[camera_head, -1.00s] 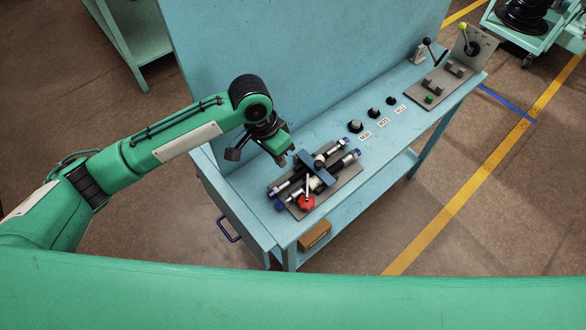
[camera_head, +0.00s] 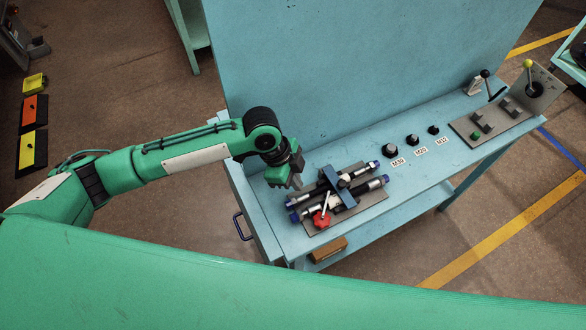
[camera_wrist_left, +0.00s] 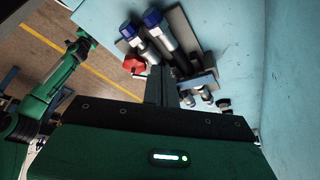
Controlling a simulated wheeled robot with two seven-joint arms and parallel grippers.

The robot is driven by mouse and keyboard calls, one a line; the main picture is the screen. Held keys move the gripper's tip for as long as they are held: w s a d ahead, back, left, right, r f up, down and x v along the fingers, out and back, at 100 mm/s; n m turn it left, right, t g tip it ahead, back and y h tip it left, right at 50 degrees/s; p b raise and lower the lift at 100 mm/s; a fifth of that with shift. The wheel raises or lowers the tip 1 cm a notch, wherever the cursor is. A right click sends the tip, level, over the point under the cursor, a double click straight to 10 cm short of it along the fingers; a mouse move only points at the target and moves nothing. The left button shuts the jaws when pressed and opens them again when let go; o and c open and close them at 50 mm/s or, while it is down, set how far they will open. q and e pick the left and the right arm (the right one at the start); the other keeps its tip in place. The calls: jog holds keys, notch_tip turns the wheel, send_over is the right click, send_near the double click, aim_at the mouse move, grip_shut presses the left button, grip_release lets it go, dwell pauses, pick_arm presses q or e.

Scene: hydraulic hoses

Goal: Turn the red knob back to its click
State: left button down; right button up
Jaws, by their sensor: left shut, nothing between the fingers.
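The red knob (camera_head: 321,219) is at the near left end of the hose fixture (camera_head: 372,218) on the blue bench. A pale lever rises from beside it. In the left wrist view the knob (camera_wrist_left: 134,64) shows left of my fingers, partly hidden by a hose end. My left gripper (camera_head: 297,182) is shut and empty, up and left of the knob in the head view, apart from it. Its closed fingers (camera_wrist_left: 160,88) point towards the hoses in the wrist view. Two dark hoses with blue-capped ends lie under a blue clamp bar (camera_head: 332,179). My right gripper is not in view.
Black fittings marked M30 (camera_head: 390,150), M20 (camera_head: 412,140) and M12 (camera_head: 434,130) stand right of the fixture. A grey lever panel (camera_head: 467,130) is at the bench's far right. The blue back panel (camera_head: 360,70) rises behind. A brown box (camera_head: 328,249) sits on the lower shelf.

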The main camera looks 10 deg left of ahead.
aim_at(324, 210)
pick_arm(q)
jog(key=p+x, duration=0.1)
jog(key=x, duration=0.2)
jog(key=shift+d+f, duration=0.25)
jog(key=shift+f, duration=0.05)
jog(key=shift+s+d+f+p, duration=0.15)
jog(key=shift+d+p, duration=0.5)
jog(key=shift+d, duration=0.5)
jog(key=shift+s+d+f+p, duration=0.15)
jog(key=shift+d+p, duration=0.15)
jog(key=shift+d, duration=0.55)
jog(key=shift+d+m, duration=0.2)
jog(key=shift+m, duration=0.3)
